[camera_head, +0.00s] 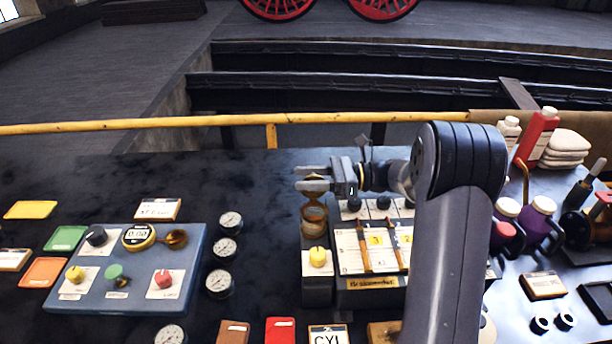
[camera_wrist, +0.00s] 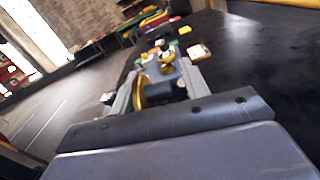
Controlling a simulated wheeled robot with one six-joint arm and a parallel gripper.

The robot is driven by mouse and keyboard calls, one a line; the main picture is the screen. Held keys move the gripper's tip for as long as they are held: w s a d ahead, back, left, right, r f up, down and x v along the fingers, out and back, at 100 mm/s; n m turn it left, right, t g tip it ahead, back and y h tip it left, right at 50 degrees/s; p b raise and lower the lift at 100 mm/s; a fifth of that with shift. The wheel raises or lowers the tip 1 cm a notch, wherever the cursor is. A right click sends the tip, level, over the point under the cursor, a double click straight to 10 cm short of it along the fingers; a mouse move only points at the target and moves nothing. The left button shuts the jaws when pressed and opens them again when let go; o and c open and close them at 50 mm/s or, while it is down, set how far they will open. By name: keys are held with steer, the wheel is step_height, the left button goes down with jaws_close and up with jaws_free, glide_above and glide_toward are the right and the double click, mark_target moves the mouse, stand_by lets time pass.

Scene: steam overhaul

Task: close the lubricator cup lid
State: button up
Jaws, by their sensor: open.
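The lubricator cup (camera_head: 314,226) is a brass-coloured cup at the left rear of a dark box with a white front panel. Its brass lid (camera_head: 315,184) appears raised, standing above the cup's rim. My gripper (camera_head: 304,179) reaches in from the right at lid height, with its fingers pointing left. In the wrist view my gripper (camera_wrist: 158,84) is open, and a brass disc, seemingly the lid (camera_wrist: 142,92), shows edge-on close to the left finger. I cannot tell whether it touches that finger. My gripper partly hides the lid in the head view.
A yellow knob (camera_head: 317,257) sits just in front of the cup. A blue panel (camera_head: 205,240) with knobs and several gauges stand to the left. Bottles (camera_head: 537,138) and purple jugs (camera_head: 541,222) are at the right. A yellow rail (camera_head: 200,122) runs behind the bench.

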steer(key=shift+a, duration=0.3)
steer(key=c, duration=0.8)
